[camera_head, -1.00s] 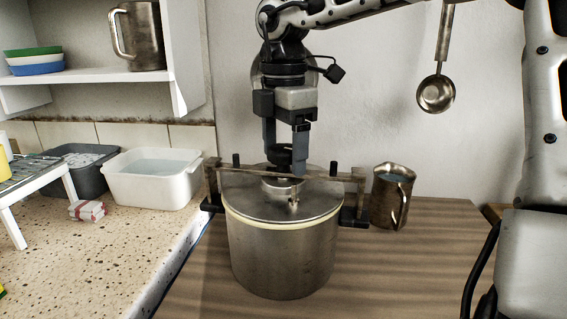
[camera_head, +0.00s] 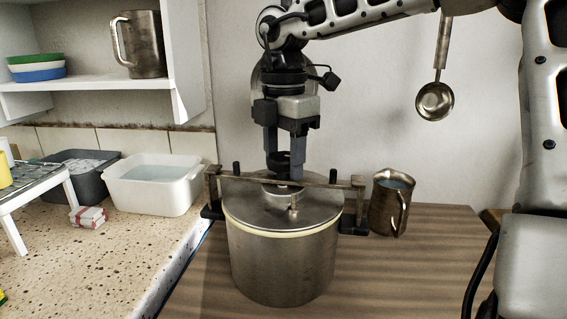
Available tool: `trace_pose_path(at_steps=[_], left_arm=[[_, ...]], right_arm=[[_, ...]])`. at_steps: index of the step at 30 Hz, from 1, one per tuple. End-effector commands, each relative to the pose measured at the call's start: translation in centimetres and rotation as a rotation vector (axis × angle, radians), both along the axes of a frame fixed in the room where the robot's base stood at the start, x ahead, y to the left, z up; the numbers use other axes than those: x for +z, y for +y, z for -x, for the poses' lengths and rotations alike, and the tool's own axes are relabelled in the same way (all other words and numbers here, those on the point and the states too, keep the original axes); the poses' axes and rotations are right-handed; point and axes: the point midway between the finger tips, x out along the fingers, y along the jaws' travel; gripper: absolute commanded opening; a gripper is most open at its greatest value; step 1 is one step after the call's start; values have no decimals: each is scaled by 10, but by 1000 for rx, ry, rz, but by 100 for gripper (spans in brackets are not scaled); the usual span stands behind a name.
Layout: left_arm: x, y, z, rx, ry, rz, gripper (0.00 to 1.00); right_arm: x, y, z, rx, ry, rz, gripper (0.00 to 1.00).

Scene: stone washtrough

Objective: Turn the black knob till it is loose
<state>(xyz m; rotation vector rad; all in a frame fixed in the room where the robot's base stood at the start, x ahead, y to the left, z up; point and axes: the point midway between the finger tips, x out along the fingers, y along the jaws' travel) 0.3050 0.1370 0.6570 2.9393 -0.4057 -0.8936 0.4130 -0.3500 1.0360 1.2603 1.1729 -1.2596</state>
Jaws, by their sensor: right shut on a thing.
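A round steel pot (camera_head: 282,262) with a flat metal lid (camera_head: 245,212) stands on the wooden table. A metal crossbar (camera_head: 232,175) runs over the lid, with an upright and a black clamp foot at each side. The black knob (camera_head: 286,181) is at the middle of the bar, mostly hidden by the fingertips. My right gripper (camera_head: 285,168) comes down from above, points straight down and is shut on the knob. My left gripper is not in view.
A steel jug (camera_head: 391,203) stands close to the pot's right side. A ladle (camera_head: 436,98) hangs on the wall. A white tub (camera_head: 155,187) and a grey tub (camera_head: 88,182) sit on the speckled counter at left. The table front right is clear.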

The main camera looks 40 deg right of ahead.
Motion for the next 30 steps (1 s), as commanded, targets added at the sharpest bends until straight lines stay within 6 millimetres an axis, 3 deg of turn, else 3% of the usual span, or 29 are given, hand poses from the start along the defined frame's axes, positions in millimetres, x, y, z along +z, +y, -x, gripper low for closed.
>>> trace_pose_path(at_steps=[18,22,28,30], left_arm=[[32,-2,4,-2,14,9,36],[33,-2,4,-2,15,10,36],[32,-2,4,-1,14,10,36],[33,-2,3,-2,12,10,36]], right_arm=[[2,0,0,1039,0,-1,38],[1,0,0,1136,0,-1,38],[0,0,0,1146,1,0,38],[0,0,0,1145,1,0,65]])
